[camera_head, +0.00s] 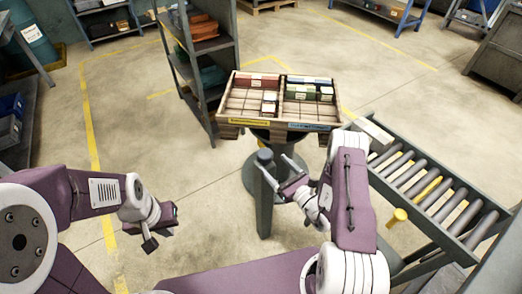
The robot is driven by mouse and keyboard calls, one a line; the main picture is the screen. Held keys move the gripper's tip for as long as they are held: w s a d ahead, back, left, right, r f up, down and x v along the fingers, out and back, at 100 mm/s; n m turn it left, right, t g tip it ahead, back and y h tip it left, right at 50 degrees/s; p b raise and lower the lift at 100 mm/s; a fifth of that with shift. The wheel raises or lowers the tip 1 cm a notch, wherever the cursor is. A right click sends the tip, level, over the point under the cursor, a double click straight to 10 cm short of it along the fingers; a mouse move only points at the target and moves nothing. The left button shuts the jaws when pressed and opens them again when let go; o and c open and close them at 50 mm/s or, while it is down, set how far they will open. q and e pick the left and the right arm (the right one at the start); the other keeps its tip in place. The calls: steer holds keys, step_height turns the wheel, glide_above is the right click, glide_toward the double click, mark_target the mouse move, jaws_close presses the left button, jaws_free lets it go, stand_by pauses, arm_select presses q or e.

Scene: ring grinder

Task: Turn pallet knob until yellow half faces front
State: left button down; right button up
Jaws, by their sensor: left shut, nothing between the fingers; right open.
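The pallet (232,110) is a wooden tray with a grid of compartments on a round pedestal (252,181). Its front edge carries a yellow label (249,121) at left and a blue label (308,127) at right. Red, white and green boxes sit in it. My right gripper (277,160) is open and empty, below and in front of the pallet, close to a dark upright post (264,205). I cannot tell whether it touches the post. No pallet knob can be made out for certain. My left gripper (150,242) is shut and empty at lower left, well away from the pallet.
A grey shelf (212,45) stands close behind the pallet at left. The floor at left, with yellow lines, is clear.

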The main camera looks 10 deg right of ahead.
mark_target(261, 151)
steer(key=shift+w+a+f, duration=0.1)
steer(key=shift+a, duration=0.05)
steer(key=x, duration=0.9)
steer(key=c, duration=1.4)
